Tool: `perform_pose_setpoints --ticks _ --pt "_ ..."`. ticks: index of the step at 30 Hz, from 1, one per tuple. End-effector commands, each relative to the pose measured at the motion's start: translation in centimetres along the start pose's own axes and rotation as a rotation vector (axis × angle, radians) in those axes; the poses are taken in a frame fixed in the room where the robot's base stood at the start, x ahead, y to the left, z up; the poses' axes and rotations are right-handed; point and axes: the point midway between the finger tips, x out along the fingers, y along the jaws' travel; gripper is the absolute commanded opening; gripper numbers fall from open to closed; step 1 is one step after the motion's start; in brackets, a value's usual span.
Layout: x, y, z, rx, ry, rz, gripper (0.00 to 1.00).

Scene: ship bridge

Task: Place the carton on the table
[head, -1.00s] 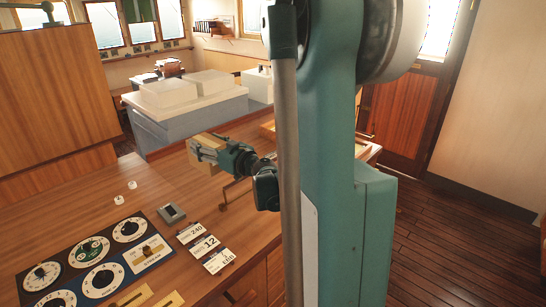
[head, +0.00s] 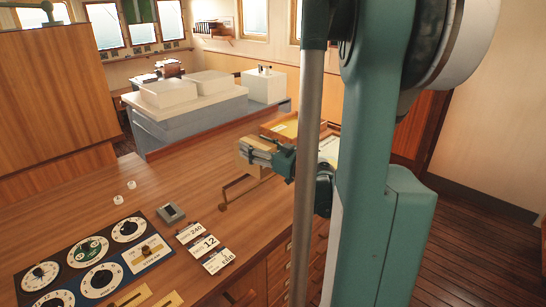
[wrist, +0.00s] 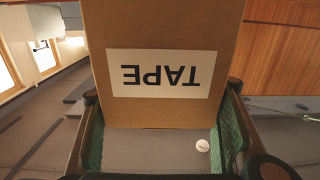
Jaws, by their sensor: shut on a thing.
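My gripper (head: 257,152) is shut on a tan cardboard carton (head: 244,153) in the head view. The carton is above the far part of the wooden table (head: 130,208). In the wrist view the carton (wrist: 170,30) fills the upper middle between the two green-padded fingers. Its white label reads TAPE and appears upside down. I cannot tell how high the carton is above the tabletop.
An instrument panel (head: 78,283), a small grey device (head: 171,214) and several printed cards (head: 205,244) lie at the near side. Two white knobs (head: 118,199) stand at left. A wooden tray (head: 268,127) lies behind the gripper.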

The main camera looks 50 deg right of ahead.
Motion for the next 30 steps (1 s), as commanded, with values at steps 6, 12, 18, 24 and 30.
perform_pose_setpoints --ticks 6,12,18,24,30 --pt "-3.1 1.7 0.1 0.0 0.0 0.008 0.39" --pt "-5.9 3.0 0.3 0.0 0.0 0.015 0.39" --pt "-8.7 4.1 0.4 0.0 0.0 0.02 0.39" --pt "-10.8 4.8 0.5 0.0 0.0 0.023 0.39" --pt "-11.7 5.0 0.5 0.0 0.0 0.023 0.39"
